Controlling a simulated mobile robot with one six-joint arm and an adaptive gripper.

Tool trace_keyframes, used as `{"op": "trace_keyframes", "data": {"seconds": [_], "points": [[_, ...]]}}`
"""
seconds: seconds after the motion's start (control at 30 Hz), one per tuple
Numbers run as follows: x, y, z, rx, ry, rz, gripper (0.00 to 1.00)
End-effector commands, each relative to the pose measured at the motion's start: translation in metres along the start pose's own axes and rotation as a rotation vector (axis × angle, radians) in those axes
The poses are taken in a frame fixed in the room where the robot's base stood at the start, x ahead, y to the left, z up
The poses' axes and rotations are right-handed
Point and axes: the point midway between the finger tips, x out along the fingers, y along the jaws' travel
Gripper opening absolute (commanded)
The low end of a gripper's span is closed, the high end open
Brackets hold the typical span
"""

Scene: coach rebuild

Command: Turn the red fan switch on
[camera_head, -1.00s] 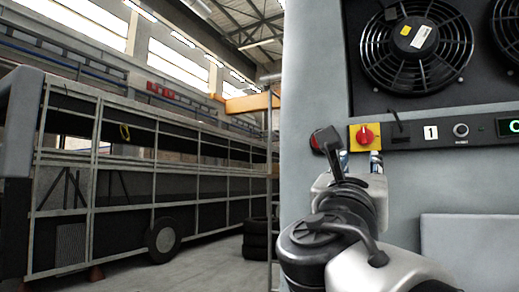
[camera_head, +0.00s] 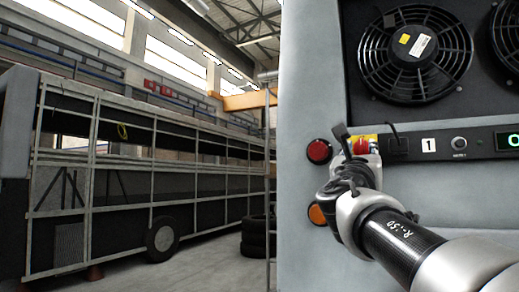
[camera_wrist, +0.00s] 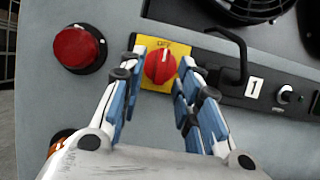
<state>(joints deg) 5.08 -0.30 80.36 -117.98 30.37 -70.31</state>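The red fan switch (camera_wrist: 160,67) is a rotary knob with a white mark, on a yellow plate (camera_wrist: 177,43) lettered "OFF" at the top. The white mark points up toward "OFF". In the head view the switch (camera_head: 361,147) is partly covered by my arm. My gripper (camera_wrist: 163,65) is open, its blue-padded fingers on the left and right of the knob in the wrist view. Gaps show between knob and fingers; I cannot tell how deep the fingertips reach. The lower plate is partly hidden by the fingers.
A round red button (camera_wrist: 76,48) is left of the switch, with an orange one (camera_head: 317,215) below it. A black bent handle (camera_wrist: 230,50) stands out close to the right finger. A label "1" (camera_wrist: 254,88), a small knob (camera_head: 460,142) and a fan (camera_head: 415,53) are further right.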

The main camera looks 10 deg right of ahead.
Motion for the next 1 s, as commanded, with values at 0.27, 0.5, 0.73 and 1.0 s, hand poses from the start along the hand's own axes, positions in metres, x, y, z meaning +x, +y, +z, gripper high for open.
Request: {"op": "trace_keyframes", "data": {"seconds": [0.27,0.5,0.73,1.0], "points": [[0.0123,-0.0005,-0.0004,0.0,0.0,-0.001,0.31],[0.0118,-0.0004,-0.0005,0.0,0.0,-0.001,0.26],[0.0117,-0.0004,-0.0004,0.0,0.0,-0.001,0.11],[0.0117,-0.0004,-0.0003,0.0,0.0,-0.001,0.0]]}}
